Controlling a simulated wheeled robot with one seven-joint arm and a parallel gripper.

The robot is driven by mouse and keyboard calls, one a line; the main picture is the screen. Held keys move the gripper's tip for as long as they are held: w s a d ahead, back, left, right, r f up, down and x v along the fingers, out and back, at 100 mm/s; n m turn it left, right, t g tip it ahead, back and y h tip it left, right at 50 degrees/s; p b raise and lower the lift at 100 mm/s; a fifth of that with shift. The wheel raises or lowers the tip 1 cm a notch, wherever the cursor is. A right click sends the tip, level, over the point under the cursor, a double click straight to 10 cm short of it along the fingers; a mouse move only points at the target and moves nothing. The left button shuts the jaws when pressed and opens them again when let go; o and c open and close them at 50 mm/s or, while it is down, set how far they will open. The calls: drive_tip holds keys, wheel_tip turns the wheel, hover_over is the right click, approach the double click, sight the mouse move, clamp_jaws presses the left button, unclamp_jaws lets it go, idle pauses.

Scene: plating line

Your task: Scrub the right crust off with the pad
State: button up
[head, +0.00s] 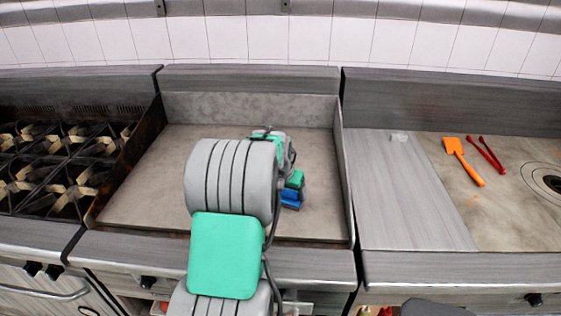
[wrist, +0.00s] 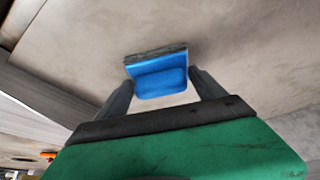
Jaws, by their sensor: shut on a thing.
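My gripper (wrist: 161,79) is shut on a blue pad (wrist: 158,66) with a dark grey scouring face on its far side. In the head view the pad (head: 291,199) shows low over the right part of the steel griddle (head: 165,170), just below my green and grey wrist. I cannot tell whether the pad touches the griddle plate. No distinct crust shows on the visible plate. My arm hides the middle of the griddle in the head view.
The griddle has raised side walls and a back wall. A burner stove (head: 55,165) stands left. The griddle's left side is clear.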

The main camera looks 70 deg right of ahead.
drive_tip(key=shift+s+a+f+b, duration=0.15)
drive_tip(key=shift+s+a, duration=0.15)
drive_tip(key=shift+a, duration=1.05)
drive_tip(key=shift+s+a+r+b, duration=0.15)
drive_tip(key=shift+s+a, duration=0.1)
drive_tip(key=shift+a, duration=1.1)
wheel_tip(320, 180, up, 8)
drive_tip(key=p, duration=0.4)
drive_tip(key=shift+d, duration=0.15)
